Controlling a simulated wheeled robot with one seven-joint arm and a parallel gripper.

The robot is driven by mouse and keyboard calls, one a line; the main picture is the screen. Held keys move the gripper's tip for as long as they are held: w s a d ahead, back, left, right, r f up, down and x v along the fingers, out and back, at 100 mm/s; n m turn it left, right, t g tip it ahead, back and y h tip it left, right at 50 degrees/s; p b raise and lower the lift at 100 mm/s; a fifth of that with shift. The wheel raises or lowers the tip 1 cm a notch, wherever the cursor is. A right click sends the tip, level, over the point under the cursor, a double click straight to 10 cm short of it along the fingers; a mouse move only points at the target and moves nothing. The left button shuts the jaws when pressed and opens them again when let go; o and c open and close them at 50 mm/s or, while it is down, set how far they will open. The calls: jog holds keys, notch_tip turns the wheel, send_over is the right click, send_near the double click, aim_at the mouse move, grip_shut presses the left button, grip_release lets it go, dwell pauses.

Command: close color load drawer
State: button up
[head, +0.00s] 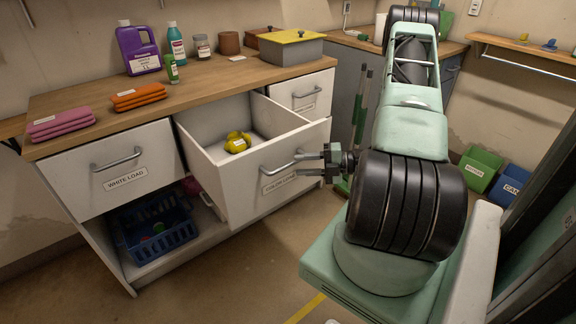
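The color load drawer (222,184) is the middle drawer of the white cabinet and stands pulled out. Its label (279,184) is partly readable, below a metal bar handle (279,167). A yellow object (238,142), perhaps a rubber duck, lies inside the drawer. My gripper (300,164) is at the right end of this handle, in front of the drawer face. Its two dark fingers are apart, one above the other. I cannot tell whether they touch the handle.
The white load drawer (118,166) at left and the right drawer (300,94) are shut. A blue basket (155,235) sits on the shelf below. Bottles, folded cloths and a grey box (290,47) stand on the wooden top. Floor in front (215,285) is clear.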

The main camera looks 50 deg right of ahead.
aim_at(291, 165)
jog(key=shift+x, duration=2.55)
grip_shut()
